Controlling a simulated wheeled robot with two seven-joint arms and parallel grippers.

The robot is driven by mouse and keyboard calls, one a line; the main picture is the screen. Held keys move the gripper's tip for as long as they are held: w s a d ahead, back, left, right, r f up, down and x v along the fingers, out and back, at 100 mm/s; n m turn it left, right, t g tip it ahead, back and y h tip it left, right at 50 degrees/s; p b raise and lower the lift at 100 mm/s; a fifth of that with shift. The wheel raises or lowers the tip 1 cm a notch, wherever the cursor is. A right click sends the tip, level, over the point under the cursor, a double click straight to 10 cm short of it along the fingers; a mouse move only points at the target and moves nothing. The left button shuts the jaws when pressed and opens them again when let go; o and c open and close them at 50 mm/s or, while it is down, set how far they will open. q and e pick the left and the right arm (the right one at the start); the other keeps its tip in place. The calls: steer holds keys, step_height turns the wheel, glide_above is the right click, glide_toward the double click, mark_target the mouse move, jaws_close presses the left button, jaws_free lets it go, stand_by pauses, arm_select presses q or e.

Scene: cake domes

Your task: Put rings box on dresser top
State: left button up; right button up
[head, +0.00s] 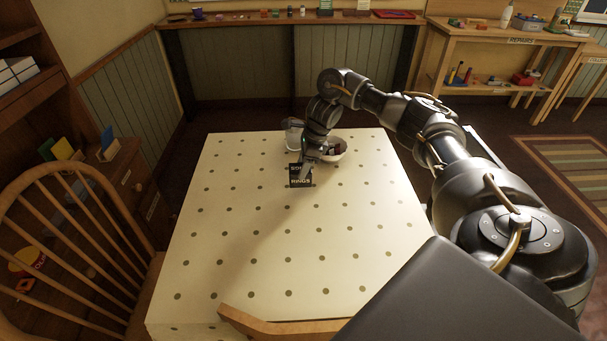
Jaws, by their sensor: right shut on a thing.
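A small black box with pale lettering (300,180), which looks like the rings box, is at the far middle part of the dotted table (240,235). The lettering is too small to read surely. My right gripper (306,164) reaches in from the right and is shut on this box from above; its fingertips are partly hidden. I cannot tell whether the box touches the table. A wooden cabinet with drawers (150,203), which may be the dresser, stands left of the table. My left gripper is not in view.
Wooden chairs (85,180) (265,326) stand at the table's left and near edges. Most of the near tabletop is clear. A workbench (480,34) stands at the back right.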

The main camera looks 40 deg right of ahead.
steer(key=shift+w+d+f, duration=0.1)
steer(key=shift+f, duration=1.65)
steer(key=shift+b, duration=0.3)
steer(key=shift+f, duration=0.2)
steer(key=o, duration=1.1)
steer(key=shift+r, duration=0.2)
